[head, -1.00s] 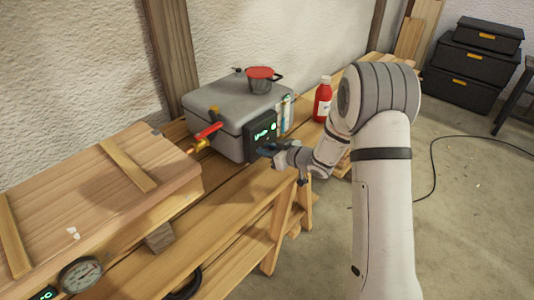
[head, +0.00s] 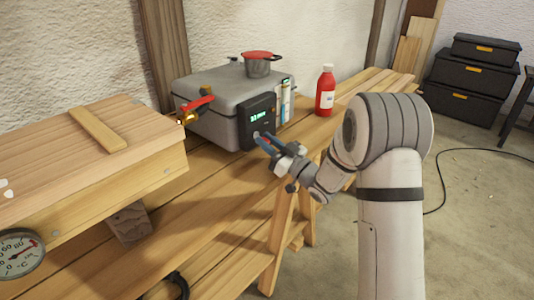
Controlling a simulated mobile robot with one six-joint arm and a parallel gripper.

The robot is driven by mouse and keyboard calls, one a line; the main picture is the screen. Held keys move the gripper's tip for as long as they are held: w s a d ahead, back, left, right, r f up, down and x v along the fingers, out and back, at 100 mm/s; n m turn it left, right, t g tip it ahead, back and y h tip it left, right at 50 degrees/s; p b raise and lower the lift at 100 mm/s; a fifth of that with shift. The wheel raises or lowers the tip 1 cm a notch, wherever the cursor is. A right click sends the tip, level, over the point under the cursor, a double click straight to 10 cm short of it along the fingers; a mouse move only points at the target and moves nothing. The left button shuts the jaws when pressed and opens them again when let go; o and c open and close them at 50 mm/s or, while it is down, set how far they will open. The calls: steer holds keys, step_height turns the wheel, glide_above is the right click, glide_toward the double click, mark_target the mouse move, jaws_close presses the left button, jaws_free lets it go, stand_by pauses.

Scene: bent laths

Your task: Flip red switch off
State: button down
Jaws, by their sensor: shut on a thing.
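A black control panel (head: 257,112) with a lit green display (head: 261,116) is on the front of a grey box (head: 212,99). My gripper (head: 264,139) is at the panel's lower part, with its dark bluish fingers pointing at the panel. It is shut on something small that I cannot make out. A small pale part (head: 256,134) shows at the panel beside the fingertips. I cannot see a red switch clearly; the fingers may hide it. A red-handled brass valve (head: 196,105) is at the grey box's left side, apart from my gripper.
A red-lidded pot (head: 259,67) stands on the grey box. A red bottle (head: 325,92) stands to its right on the wooden bench (head: 212,185). A wooden crate (head: 70,150) with a round gauge (head: 18,253) is at the left.

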steer(key=shift+f+y+b, duration=0.15)
steer(key=shift+y+b, duration=0.15)
steer(key=shift+b, duration=0.3)
steer(key=c, duration=1.2)
jaws_free()
steer(key=shift+c, duration=0.2)
steer(key=shift+d, duration=0.1)
steer(key=v, duration=0.7)
steer(key=shift+s+d+f, duration=0.15)
steer(key=shift+s+f, duration=0.05)
steer(key=shift+f, duration=0.05)
